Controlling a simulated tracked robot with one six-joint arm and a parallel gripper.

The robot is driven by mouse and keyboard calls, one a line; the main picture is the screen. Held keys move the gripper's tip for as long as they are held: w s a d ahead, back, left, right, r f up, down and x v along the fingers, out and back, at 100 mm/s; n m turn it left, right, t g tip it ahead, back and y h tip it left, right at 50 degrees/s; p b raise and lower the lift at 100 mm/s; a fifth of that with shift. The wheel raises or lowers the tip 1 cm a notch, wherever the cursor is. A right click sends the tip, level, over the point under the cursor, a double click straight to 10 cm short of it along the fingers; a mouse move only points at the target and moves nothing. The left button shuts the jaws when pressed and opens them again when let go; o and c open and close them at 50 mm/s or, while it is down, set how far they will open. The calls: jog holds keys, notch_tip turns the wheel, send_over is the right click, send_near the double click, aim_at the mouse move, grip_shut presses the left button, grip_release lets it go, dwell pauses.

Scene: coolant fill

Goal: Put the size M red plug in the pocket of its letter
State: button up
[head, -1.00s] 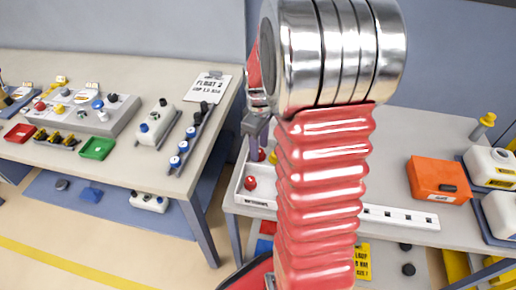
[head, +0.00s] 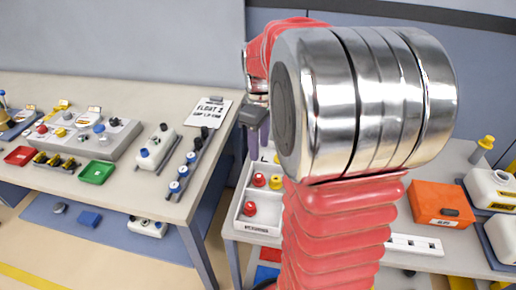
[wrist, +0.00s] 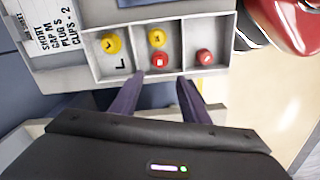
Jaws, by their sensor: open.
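The white divided tray (wrist: 181,72) holds the plugs. In the wrist view one red plug (wrist: 160,60) sits in its middle compartment, below a yellow plug (wrist: 156,38). Another red plug (wrist: 205,57) sits alone in the right compartment. The left compartment has a yellow plug (wrist: 111,43) and a black L on its floor. The red plugs carry pale marks too small to read surely, so I cannot tell which is M. My gripper (wrist: 160,80) is open and empty, its purple fingers apart near the tray's near edge, either side of the middle red plug. In the head view my arm hides part of the tray.
A labelled card (wrist: 54,35) lies left of the tray. In the head view an orange box (head: 440,205) and white bottles stand right of my arm. A second table with several small parts and a green tray (head: 97,172) is at the left.

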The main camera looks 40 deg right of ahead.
dwell(0.4)
jog(key=s+a+r+m+t, duration=0.2)
jog(key=s+a, duration=0.4)
jog(key=a, duration=0.4)
jog(key=s+a+r+m+t, duration=0.3)
jog(key=s+a, duration=0.4)
jog(key=a, duration=0.4)
jog(key=shift+s+a+r+t, duration=0.15)
jog(key=shift+s+r+t, duration=0.05)
jog(key=shift+t, duration=0.1)
dwell(0.5)
